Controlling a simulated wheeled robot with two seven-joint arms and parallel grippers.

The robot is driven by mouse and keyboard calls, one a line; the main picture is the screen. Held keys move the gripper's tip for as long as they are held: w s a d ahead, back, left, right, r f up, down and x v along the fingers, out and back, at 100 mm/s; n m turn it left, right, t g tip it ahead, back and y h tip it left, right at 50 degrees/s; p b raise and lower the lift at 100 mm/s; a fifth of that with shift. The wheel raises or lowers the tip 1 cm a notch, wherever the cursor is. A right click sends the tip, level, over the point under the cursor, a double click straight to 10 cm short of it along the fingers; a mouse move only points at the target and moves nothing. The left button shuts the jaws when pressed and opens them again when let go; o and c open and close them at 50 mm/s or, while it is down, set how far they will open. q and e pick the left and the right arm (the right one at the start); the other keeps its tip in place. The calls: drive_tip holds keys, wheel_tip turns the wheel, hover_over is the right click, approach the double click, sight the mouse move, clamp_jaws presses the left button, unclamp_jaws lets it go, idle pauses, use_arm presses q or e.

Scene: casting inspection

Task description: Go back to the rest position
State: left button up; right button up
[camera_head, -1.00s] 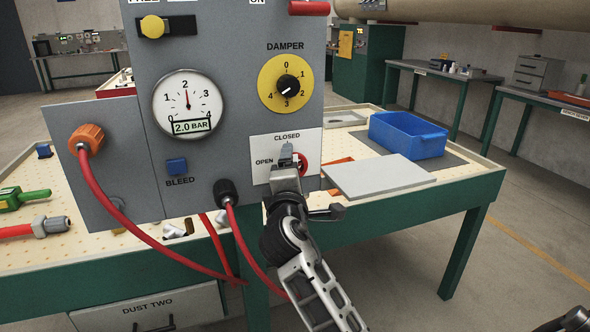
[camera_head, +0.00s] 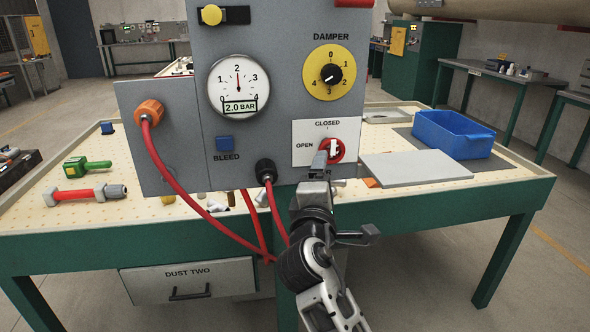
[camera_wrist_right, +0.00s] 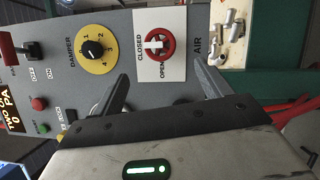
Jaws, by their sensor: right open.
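My right gripper (camera_head: 320,162) stands just in front of the grey panel (camera_head: 180,95), below and left of the red AIR valve knob (camera_head: 334,150). Its arm comes up from the bottom. In the right wrist view the gripper (camera_wrist_right: 160,88) is open, with nothing between its two dark fingers. The red knob with its white handle also shows there (camera_wrist_right: 158,45), beyond the fingers and apart from them. In the head view a finger hides part of the knob. My left gripper is not in view.
The panel stands on a green-edged pegboard table (camera_head: 90,220). Red hoses (camera_head: 185,200) hang in front of it, left of my right arm. A grey plate (camera_head: 415,167) and a blue bin (camera_head: 453,133) lie at right.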

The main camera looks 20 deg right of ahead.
drive_tip(key=s+a+f+m+g+y, duration=0.1)
drive_tip(key=s+a+f+y, duration=0.15)
drive_tip(key=f, duration=0.35)
drive_tip(key=s+a+f+y, duration=0.1)
drive_tip(key=s+f+y, duration=0.15)
drive_tip(key=f, duration=0.35)
drive_tip(key=s+a+f+m+g+y, duration=0.1)
drive_tip(key=a+f+y, duration=0.15)
drive_tip(key=f, duration=0.35)
drive_tip(key=s+a+f+m+g+y, duration=0.1)
drive_tip(key=s+a+f+m+y, duration=0.2)
drive_tip(key=s+f, duration=0.3)
drive_tip(key=s+a+f+m+g+y, duration=0.2)
drive_tip(key=s+f+m, duration=0.3)
drive_tip(key=s, duration=0.5)
drive_tip(key=shift+s+a+f+y, duration=0.3)
drive_tip(key=shift+a+f+y, duration=0.15)
drive_tip(key=shift+a+y, duration=0.15)
